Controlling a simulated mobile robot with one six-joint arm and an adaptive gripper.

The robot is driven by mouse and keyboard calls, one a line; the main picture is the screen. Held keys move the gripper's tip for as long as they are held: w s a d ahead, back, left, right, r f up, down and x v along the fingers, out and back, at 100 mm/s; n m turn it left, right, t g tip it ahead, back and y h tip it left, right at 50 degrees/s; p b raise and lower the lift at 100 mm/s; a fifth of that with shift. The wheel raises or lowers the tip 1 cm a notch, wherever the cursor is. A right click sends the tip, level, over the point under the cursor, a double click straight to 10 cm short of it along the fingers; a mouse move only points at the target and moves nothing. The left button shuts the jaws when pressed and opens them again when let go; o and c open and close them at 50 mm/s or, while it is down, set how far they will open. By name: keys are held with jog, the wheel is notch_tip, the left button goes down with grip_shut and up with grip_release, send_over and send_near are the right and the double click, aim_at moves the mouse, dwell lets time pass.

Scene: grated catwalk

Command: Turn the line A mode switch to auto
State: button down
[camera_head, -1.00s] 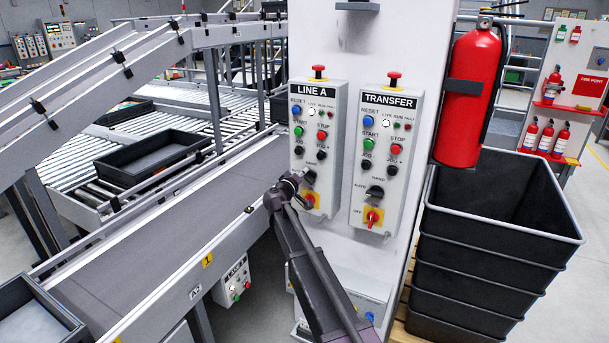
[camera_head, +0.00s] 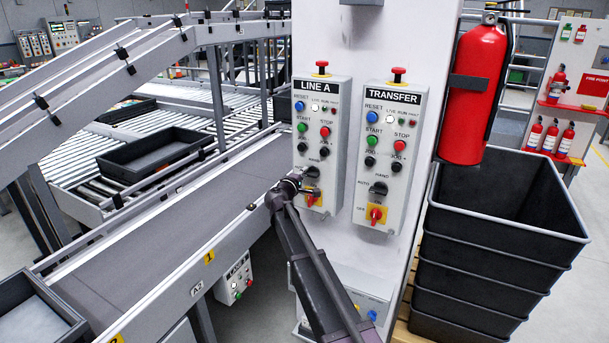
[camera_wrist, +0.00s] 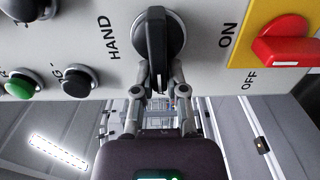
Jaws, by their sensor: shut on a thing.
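The line A panel (camera_head: 320,145) is a light grey control box on the white column. Its mode switch is a black knob with a raised handle, low on the panel, and it fills the top middle of the wrist view (camera_wrist: 157,40). The handle stands upright in that view, crosswise to the HAND label on its left. My gripper (camera_wrist: 157,78) is shut on the handle's lower end, one finger on each side. In the head view my gripper (camera_head: 300,187) reaches the switch from the lower left and partly covers it.
A red and yellow on/off switch (camera_wrist: 287,42) sits close beside the knob. The similar TRANSFER panel (camera_head: 388,155) is to the right. A conveyor (camera_head: 160,230) runs at left; stacked black crates (camera_head: 495,245) stand right.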

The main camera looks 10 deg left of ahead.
jog(key=shift+w+d, duration=0.1)
jog(key=shift+d, duration=0.2)
jog(key=c, duration=0.7)
grip_release()
jog(key=shift+a, duration=0.1)
jog(key=shift+s+a, duration=0.1)
jog(key=shift+s, duration=0.1)
jog(key=v, duration=1.1)
jog(key=shift+s, duration=0.3)
